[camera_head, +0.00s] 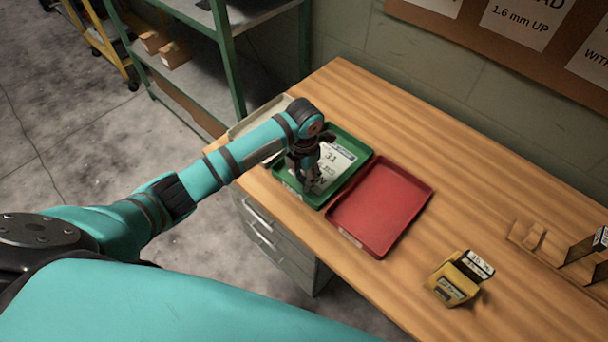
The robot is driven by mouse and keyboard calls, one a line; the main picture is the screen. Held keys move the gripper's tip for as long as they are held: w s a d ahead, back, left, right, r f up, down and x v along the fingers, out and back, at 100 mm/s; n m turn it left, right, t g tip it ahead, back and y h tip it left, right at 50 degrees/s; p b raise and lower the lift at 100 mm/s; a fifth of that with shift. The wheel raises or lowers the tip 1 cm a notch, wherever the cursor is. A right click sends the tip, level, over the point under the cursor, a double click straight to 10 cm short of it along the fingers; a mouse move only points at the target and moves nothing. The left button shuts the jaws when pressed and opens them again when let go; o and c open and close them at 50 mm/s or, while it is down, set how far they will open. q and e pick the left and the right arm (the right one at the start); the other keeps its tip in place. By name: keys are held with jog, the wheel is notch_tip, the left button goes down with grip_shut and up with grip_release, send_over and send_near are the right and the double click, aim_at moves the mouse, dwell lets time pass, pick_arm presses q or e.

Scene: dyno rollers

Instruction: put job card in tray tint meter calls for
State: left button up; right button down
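The white job card (338,160) with dark print lies in the green tray (362,152), partly hidden by my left gripper. My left gripper (311,187) points down over the left part of the green tray, at the card. I cannot tell whether its fingers are open or shut, or touch the card. The red tray (382,205) is empty, beside the green one. A pale tray (248,121) is partly behind my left arm. The yellow tint meter (452,284) sits on the bench; its small display is too small to read surely. My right gripper is not in view.
The wooden bench (480,190) is clear behind the red tray. A wooden holder (540,243) with dark items stands at the right. A notice board (490,40) hangs on the wall, one sheet reading "1.6 mm UP". A green-framed shelf (228,62) stands at the back left.

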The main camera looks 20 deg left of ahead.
pick_arm(q)
jog(key=o, duration=0.5)
jog(key=shift+c, duration=0.2)
jog(key=shift+r+p, duration=0.25)
jog(key=shift+p, duration=0.05)
jog(key=shift+r, duration=0.3)
notch_tip(320, 180, up, 11)
jog(key=b, duration=0.2)
jog(key=shift+r, duration=0.1)
